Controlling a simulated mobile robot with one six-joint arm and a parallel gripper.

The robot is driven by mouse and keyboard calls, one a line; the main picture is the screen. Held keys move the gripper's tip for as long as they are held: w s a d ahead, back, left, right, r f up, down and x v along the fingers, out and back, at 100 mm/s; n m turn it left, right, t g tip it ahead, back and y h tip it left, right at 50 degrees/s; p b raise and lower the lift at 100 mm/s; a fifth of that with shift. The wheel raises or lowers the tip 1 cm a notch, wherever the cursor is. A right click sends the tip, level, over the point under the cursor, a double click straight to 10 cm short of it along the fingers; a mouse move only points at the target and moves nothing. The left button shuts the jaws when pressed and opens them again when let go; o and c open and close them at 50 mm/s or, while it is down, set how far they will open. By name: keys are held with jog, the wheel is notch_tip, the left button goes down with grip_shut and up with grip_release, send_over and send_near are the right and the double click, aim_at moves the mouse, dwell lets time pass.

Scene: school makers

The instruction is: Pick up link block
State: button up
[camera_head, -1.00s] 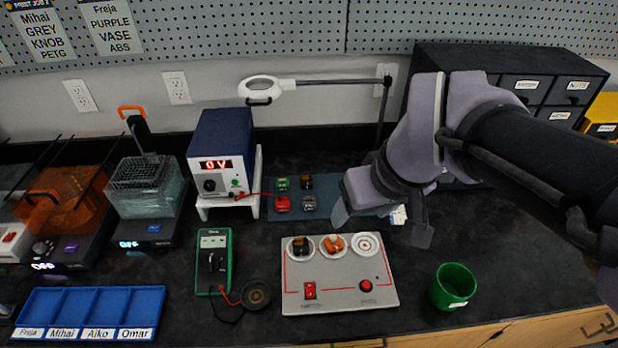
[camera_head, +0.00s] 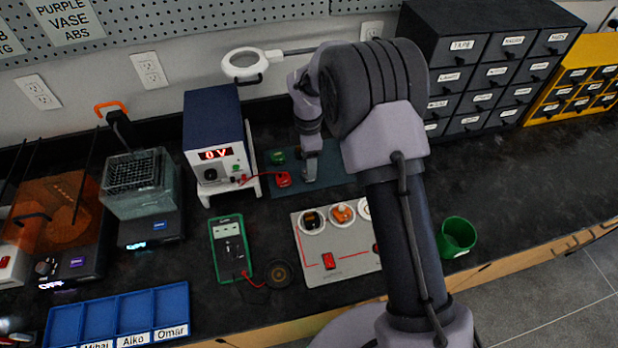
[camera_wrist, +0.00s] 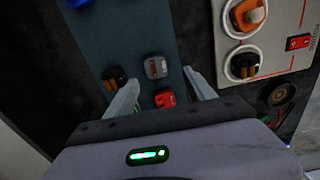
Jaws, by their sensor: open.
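Small blocks lie on the dark blue-grey mat (camera_wrist: 115,35). I cannot tell for certain which is the link block. In the wrist view a grey block (camera_wrist: 156,67) lies just beyond my open, empty gripper (camera_wrist: 160,93), between the finger lines. A red block (camera_wrist: 164,98) lies nearer, between the fingertips as seen. A black block with an orange part (camera_wrist: 114,79) is by the left finger. In the head view my gripper (camera_head: 309,168) hangs over the mat, hiding some blocks. A green block (camera_head: 277,157) and the red block (camera_head: 283,180) show to its left.
A grey panel (camera_head: 315,262) with round dishes and a red switch stands in front of the mat. A power supply (camera_head: 217,150) stands left, wired to the red block. A magnifier lamp (camera_head: 245,64) hangs behind. A green cup (camera_head: 457,237) is at right.

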jog(key=f+b, duration=0.1)
jog(key=f, duration=0.1)
jog(key=f+b, duration=0.1)
jog(key=f, duration=0.2)
jog(key=shift+w+d+f+b, duration=0.15)
jog(key=shift+w+f+b, duration=0.15)
jog(key=shift+w+b, duration=0.1)
jog(key=shift+r, duration=0.15)
jog(key=shift+c, duration=0.9)
grip_shut()
